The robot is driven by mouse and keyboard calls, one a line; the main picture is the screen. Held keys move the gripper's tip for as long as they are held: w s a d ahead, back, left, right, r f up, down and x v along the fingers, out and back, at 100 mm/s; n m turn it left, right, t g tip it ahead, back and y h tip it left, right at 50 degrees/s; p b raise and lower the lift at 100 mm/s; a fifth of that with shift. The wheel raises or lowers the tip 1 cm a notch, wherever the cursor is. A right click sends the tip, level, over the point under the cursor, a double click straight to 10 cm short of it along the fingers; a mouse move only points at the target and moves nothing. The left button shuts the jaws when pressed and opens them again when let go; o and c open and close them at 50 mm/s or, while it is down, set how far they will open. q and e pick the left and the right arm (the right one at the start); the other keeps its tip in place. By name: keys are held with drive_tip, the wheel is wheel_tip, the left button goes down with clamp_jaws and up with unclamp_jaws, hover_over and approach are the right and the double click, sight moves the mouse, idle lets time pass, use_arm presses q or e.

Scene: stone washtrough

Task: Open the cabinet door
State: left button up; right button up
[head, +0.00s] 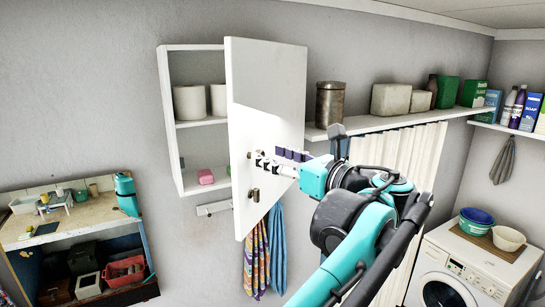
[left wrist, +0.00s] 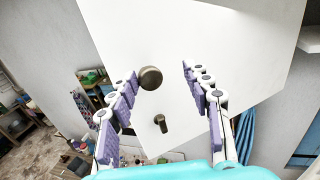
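The white wall cabinet (head: 194,46) has its door (head: 268,85) swung well out, with the shelves showing to its left. The door also fills much of the left wrist view (left wrist: 215,40). A dark round knob (left wrist: 151,77) and a small bronze latch or key (left wrist: 161,122) are on the door; the latch also shows in the head view (head: 253,194). My left gripper (head: 262,160) is at the door's face by the knob. In the left wrist view its fingers (left wrist: 160,72) are spread, with the knob between them, close to the left finger. Contact is unclear. My right gripper is not in view.
White rolls (head: 188,102) and a pink soap (head: 205,177) are in the cabinet. A shelf (head: 375,122) with a tin (head: 329,104) and boxes runs to the right. Towels (head: 257,260) hang below. A washing machine (head: 465,270) stands lower right.

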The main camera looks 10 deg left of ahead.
use_arm(q)
drive_tip(key=shift+a, duration=0.1)
drive_tip(key=s+d+p, duration=0.1)
drive_tip(key=s+d, duration=0.1)
drive_tip(key=d, duration=0.6)
drive_tip(key=shift+d, duration=0.4)
drive_tip(key=shift+w+f+p, duration=0.1)
drive_tip(key=shift+p, duration=0.3)
